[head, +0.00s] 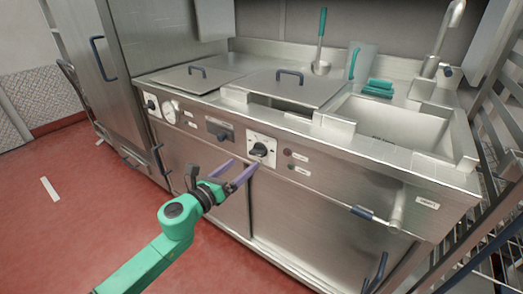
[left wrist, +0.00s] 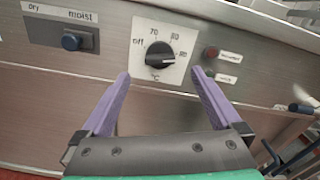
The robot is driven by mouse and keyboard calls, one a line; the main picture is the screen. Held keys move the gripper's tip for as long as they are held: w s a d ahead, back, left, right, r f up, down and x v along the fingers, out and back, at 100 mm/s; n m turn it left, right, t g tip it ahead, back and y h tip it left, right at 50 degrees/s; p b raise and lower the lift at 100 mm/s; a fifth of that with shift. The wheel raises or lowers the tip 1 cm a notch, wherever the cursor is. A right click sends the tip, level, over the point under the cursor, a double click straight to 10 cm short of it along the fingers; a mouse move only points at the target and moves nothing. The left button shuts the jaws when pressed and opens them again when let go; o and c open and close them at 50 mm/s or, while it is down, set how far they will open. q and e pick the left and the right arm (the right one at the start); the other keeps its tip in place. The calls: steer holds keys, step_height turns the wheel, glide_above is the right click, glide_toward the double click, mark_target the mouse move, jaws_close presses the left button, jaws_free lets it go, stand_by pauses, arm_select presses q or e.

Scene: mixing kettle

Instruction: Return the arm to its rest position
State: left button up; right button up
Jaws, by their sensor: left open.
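My left gripper (head: 240,170) is in front of the steel kettle unit's front panel, its purple fingers spread apart with nothing between them. In the left wrist view the gripper (left wrist: 160,85) has its two fingertips below and to either side of a black temperature knob (left wrist: 159,55). The knob sits on a white dial plate marked off, 70, 80 and further along; it also shows in the head view (head: 258,150). A gap between the fingertips and the knob seems to show, but its depth is hard to judge. My right gripper is not in view.
A blue dry/moist knob (left wrist: 71,41) is left of the dial, and a red button (left wrist: 212,52) is right of it. A wire rack (head: 500,130) stands right. Red floor (head: 50,230) is open at left.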

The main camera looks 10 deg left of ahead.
arm_select(q)
steer(key=shift+a, duration=0.1)
steer(key=a+f+n+g+y+p, duration=0.2)
steer(key=a+f+n+y+p, duration=0.3)
steer(key=a+f+n+p, duration=0.4)
steer(key=s+a+f+n+g+y+p, duration=0.1)
steer(key=s+a+f+n+g, duration=0.1)
steer(key=s+f+n, duration=0.4)
steer(key=s+a+f+n+g+y+p, duration=0.1)
steer(key=s+a+f+n+g+p, duration=0.1)
steer(key=f+n, duration=0.35)
steer(key=s+f+n+g+p, duration=0.4)
steer(key=s+f+n, duration=0.1)
steer(key=s+f, duration=0.7)
steer(key=s+d+f+n+g+p, duration=0.2)
steer(key=s+d+n, duration=0.1)
steer(key=s, duration=0.9)
steer(key=s+d+f+n+g+p, duration=0.1)
steer(key=s+d+f+n+g, duration=0.2)
steer(key=s, duration=1)
steer(key=n, duration=0.3)
steer(key=shift+f+g+p, duration=0.25)
steer(key=shift+g+p, duration=0.05)
steer(key=shift+p, duration=0.05)
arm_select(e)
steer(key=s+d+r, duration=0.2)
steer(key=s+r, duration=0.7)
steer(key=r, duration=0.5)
